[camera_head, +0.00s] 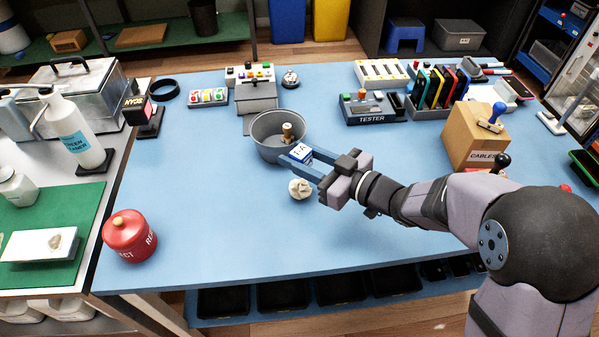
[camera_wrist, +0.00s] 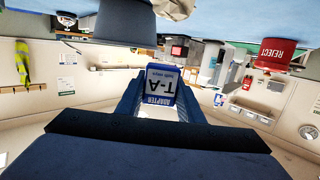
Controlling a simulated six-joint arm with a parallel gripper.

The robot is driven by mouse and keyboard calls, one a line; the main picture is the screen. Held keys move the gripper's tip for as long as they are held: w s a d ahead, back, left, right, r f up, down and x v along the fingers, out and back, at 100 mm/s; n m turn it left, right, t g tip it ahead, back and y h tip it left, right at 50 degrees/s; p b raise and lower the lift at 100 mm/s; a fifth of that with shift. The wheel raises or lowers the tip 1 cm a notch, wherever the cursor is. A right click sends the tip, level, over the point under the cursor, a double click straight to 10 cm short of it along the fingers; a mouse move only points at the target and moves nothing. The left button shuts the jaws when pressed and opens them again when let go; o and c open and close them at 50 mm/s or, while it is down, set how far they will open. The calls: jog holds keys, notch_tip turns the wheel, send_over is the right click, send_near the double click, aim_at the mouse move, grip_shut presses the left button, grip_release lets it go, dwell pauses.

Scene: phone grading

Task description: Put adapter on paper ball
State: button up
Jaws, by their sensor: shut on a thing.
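My gripper (camera_head: 306,158) has blue fingers shut on the adapter, above the table at the front right edge of a grey bowl. The paper ball (camera_head: 300,188), white and crumpled, lies on the blue table just below and in front of the fingers. The adapter is apart from the ball in the picture. In the wrist view, a pale crumpled thing at the top, partly cut off, appears to be the ball (camera_wrist: 174,8).
The grey bowl (camera_head: 262,146) holds a brownish piece close behind the adapter. A red REJECT jar (camera_head: 130,238) stands at the front left. A cardboard CABLES box (camera_head: 474,140) and a TESTER unit (camera_head: 372,117) stand right and behind. The blue table (camera_head: 215,225) is clear left of the ball.

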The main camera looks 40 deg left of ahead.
aim_at(300, 182)
jog(key=shift+f, duration=2.45)
jog(key=shift+f, duration=0.2)
jog(key=o, duration=1.1)
jog(key=shift+c, duration=0.2)
jog(key=shift+r, duration=0.15)
jog(key=shift+d, duration=0.1)
jog(key=d, duration=0.4)
jog(key=d+r, duration=0.1)
jog(key=d, duration=0.6)
jog(key=shift+d+r+b, duration=0.35)
jog(key=shift+r+b, duration=0.05)
